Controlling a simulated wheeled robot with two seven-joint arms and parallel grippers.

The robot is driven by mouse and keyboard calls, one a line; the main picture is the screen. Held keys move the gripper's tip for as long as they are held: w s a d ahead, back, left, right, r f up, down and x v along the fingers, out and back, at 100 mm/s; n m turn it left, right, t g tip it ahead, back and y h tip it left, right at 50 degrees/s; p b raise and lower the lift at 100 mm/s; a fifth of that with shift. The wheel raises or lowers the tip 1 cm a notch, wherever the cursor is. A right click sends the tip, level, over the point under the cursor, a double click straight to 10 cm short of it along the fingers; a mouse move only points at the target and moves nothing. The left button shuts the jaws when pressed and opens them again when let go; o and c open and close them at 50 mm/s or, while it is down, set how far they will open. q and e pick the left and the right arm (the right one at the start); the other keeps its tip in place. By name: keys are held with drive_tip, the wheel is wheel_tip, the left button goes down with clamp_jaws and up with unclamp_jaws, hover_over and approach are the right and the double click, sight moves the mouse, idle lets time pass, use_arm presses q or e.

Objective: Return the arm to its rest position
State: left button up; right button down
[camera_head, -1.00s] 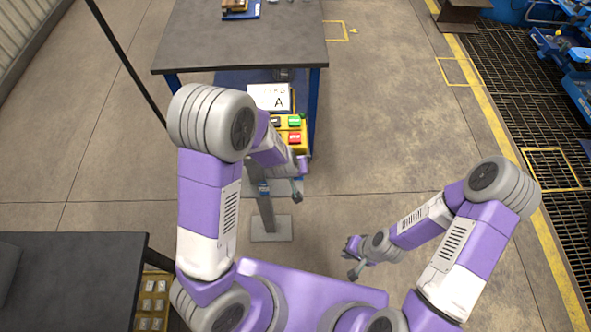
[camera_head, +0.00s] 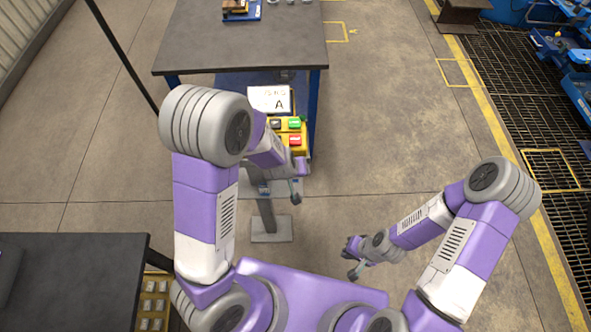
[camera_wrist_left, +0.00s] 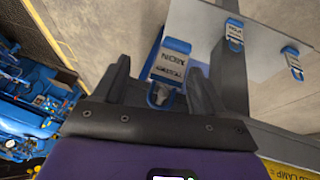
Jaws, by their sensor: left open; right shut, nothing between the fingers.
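My left arm (camera_head: 205,205) is bent, with its elbow raised in front of the dark workbench. Its gripper (camera_head: 296,190) is small and partly hidden beside the pedestal in the head view. In the left wrist view my left gripper (camera_wrist_left: 160,82) is open, its two dark fingers apart with nothing held between them. My right arm (camera_head: 468,240) is bent at the right. Its gripper (camera_head: 352,258) is shut and empty, above bare floor in front of my body.
A dark workbench (camera_head: 240,45) is ahead; another dark table (camera_head: 70,285) is at lower left.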

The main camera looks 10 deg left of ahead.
use_arm(q)
drive_tip(key=p+v, duration=0.2)
drive_tip(key=v, duration=0.3)
drive_tip(key=shift+s+r, duration=0.1)
drive_tip(key=shift+r, duration=0.1)
drive_tip(key=s+d+f+g+h, duration=0.1)
drive_tip(key=s+f+g, duration=0.1)
drive_tip(key=s+f, duration=0.5)
drive_tip(key=s+d+f+m+g+h+b, duration=0.1)
drive_tip(key=s+f+g+h, duration=0.1)
drive_tip(key=s+f, duration=0.5)
wheel_tip(320, 180, down, 4)
drive_tip(key=shift+s+d+r, duration=0.15)
drive_tip(key=shift+s+d, duration=0.15)
idle(1.2)
